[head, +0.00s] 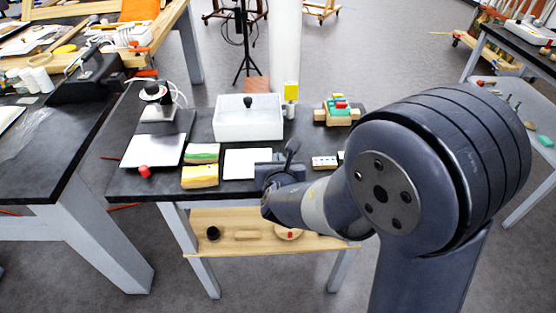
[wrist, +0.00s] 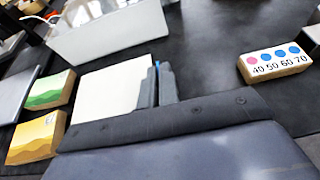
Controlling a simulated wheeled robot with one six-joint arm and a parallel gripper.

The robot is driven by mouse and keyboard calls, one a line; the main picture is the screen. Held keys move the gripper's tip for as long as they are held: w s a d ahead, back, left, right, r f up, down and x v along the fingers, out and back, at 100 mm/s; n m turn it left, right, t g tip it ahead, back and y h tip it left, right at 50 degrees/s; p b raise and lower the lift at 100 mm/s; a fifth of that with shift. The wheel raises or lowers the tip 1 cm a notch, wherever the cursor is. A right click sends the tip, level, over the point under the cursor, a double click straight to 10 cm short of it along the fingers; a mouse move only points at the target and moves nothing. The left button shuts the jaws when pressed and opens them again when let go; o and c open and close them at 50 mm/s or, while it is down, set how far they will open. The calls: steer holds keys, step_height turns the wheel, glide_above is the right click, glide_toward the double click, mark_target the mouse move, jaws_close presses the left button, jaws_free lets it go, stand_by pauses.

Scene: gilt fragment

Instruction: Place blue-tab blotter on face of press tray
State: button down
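The blotter is a white square sheet (head: 247,163) lying near the front of the black table, and it also shows in the wrist view (wrist: 108,92). A small blue tab (wrist: 157,64) shows at its right edge. My gripper (wrist: 158,84) is at that edge, its two dark fingers close together with the blue tab between their tips; the grip itself is partly hidden. A flat white plate (head: 155,149) with a red knob at its front lies at the table's left; it looks like the press tray, but I cannot be sure.
Green (head: 202,153) and yellow (head: 200,176) pads lie between the plate and the blotter. A white box (head: 248,122) with a dark knob stands behind. A numbered block (wrist: 275,64) is to the right. A toy-like coloured block stack (head: 337,112) stands at the back right.

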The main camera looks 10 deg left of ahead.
steer(key=c, duration=1.7)
jaws_free()
steer(key=shift+f, duration=0.1)
